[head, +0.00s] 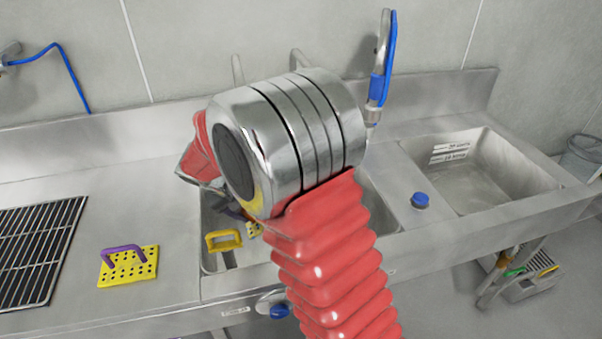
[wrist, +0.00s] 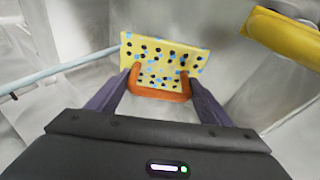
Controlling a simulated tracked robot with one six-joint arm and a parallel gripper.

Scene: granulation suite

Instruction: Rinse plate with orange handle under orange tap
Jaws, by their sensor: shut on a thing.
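My gripper (wrist: 158,78) is shut on the orange handle (wrist: 158,92) of a yellow plate in the wrist view. The yellow plate (wrist: 165,52) has dark holes and light-blue spots, and its holed face stands beyond the handle. In the head view my arm hides most of the gripper; only a small dotted yellow part of the plate (head: 255,229) shows over the left sink basin (head: 212,262). I cannot make out an orange tap; grey pipes (head: 238,70) rise behind my arm.
A yellow handle (head: 223,240) shows in the left basin. A yellow plate with a purple handle (head: 128,263) lies on the counter beside a black rack (head: 35,245). A blue-hosed spray (head: 382,70) stands at the back. The right basin (head: 485,175) looks empty.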

